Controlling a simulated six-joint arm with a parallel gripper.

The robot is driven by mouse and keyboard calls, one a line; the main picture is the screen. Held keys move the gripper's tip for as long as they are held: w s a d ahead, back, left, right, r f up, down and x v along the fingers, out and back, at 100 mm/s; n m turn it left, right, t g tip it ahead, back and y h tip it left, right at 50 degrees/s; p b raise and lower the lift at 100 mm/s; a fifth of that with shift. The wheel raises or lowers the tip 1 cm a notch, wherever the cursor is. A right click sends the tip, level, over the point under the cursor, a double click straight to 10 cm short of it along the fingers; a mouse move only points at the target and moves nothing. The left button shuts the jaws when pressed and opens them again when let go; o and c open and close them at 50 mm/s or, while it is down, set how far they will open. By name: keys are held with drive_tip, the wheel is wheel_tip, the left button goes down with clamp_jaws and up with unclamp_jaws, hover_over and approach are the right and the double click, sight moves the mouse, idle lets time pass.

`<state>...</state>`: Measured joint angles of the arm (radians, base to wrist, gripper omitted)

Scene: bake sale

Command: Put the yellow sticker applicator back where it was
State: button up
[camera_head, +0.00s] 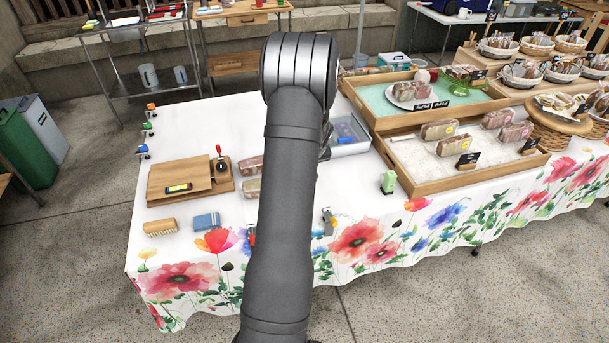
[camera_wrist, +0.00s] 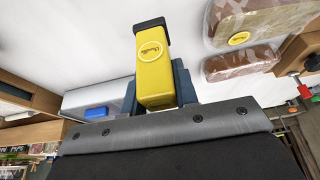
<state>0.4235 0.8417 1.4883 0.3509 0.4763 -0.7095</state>
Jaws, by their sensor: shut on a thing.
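In the wrist view the yellow sticker applicator (camera_wrist: 154,82) sits between the dark fingers of my gripper (camera_wrist: 158,90). It has a black end and a round yellow label on its side. My gripper is shut on it. In the head view my arm hides the gripper and the applicator. The wrist view shows white tablecloth beyond the applicator, but its height above the cloth is unclear. A wrapped loaf with a round yellow sticker (camera_wrist: 238,38) lies to its right, apart from it.
A green applicator-like item (camera_head: 388,182) stands right of my arm. A clear bin (camera_head: 350,146) with blue contents is behind it. Wooden trays (camera_head: 438,186) fill the right side. A cutting board (camera_head: 180,180), brush (camera_head: 160,227) and blue block (camera_head: 206,221) lie left.

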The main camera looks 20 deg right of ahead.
drive_tip(key=shift+s+a+x, duration=0.1)
drive_tip(key=shift+a+x, duration=0.05)
drive_tip(key=shift+x, duration=0.7)
drive_tip(key=shift+s+a+x, duration=0.1)
drive_tip(key=shift+a+x, duration=0.1)
drive_tip(key=shift+x, duration=0.65)
drive_tip(key=shift+s+a+x, duration=0.1)
drive_tip(key=shift+a+x, duration=0.05)
drive_tip(key=shift+x, duration=0.7)
drive_tip(key=shift+f, duration=0.25)
drive_tip(key=o, duration=0.9)
drive_tip(key=v, duration=1.2)
drive_tip(key=shift+r, duration=0.1)
drive_tip(key=x, duration=1.2)
drive_tip(key=shift+r, duration=1)
